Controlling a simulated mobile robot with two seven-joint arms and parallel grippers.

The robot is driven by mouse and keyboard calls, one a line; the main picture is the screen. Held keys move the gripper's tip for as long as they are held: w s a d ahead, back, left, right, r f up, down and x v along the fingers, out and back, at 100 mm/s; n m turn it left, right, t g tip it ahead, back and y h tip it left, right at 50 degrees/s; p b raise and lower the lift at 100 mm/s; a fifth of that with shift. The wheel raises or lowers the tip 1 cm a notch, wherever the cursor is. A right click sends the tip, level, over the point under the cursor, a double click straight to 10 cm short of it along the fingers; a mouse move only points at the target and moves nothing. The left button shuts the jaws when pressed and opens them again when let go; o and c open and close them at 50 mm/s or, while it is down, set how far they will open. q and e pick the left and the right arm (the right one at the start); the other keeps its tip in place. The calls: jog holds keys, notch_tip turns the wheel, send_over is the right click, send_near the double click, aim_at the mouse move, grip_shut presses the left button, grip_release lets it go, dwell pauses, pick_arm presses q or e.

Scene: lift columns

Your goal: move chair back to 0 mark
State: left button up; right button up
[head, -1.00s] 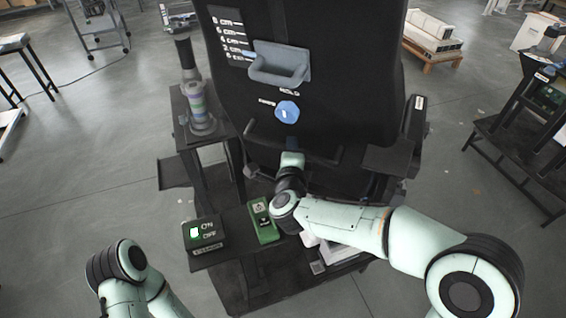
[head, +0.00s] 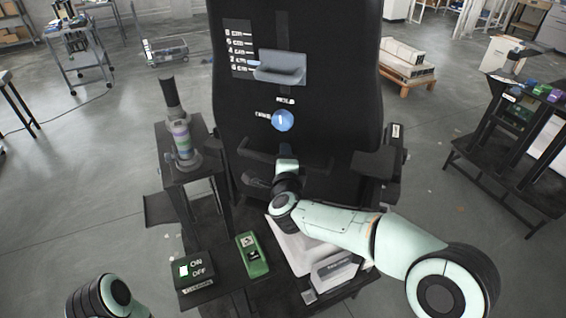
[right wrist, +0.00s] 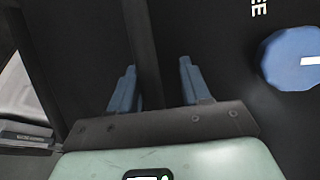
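The black chair back (head: 340,60) stands upright ahead, with a white-marked cm scale (head: 238,48) at its upper left; the digits are too small to read surely. A small blue pointer (head: 253,63) sits beside the lower marks. A grey handle (head: 280,68) is on the panel, and a round blue knob (head: 283,120) with a white mark is below it. My right gripper (head: 287,160) is just below the knob. In the right wrist view its blue fingers (right wrist: 156,85) are apart, a dark bar showing between them, with the knob (right wrist: 292,58) to the right. My left gripper is out of view.
A side stand (head: 190,172) with a joystick-like column (head: 180,130) is left of the chair. A green box (head: 251,255) and an ON/OFF switch box (head: 193,271) sit low in front. A black table (head: 500,160) is at right.

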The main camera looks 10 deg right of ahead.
jog(key=shift+w+f, duration=0.15)
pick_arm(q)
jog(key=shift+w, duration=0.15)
pick_arm(e)
jog(key=shift+f, duration=0.1)
jog(key=shift+s+a, duration=0.1)
jog(key=shift+s, duration=0.25)
pick_arm(q)
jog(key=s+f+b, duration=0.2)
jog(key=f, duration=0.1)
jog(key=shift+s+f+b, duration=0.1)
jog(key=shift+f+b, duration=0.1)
jog(key=shift+b, duration=0.2)
pick_arm(e)
jog(key=d+v, duration=0.1)
jog(key=v, duration=1.1)
jog(key=shift+s+a+r, duration=0.25)
jog(key=shift+s+a, duration=0.15)
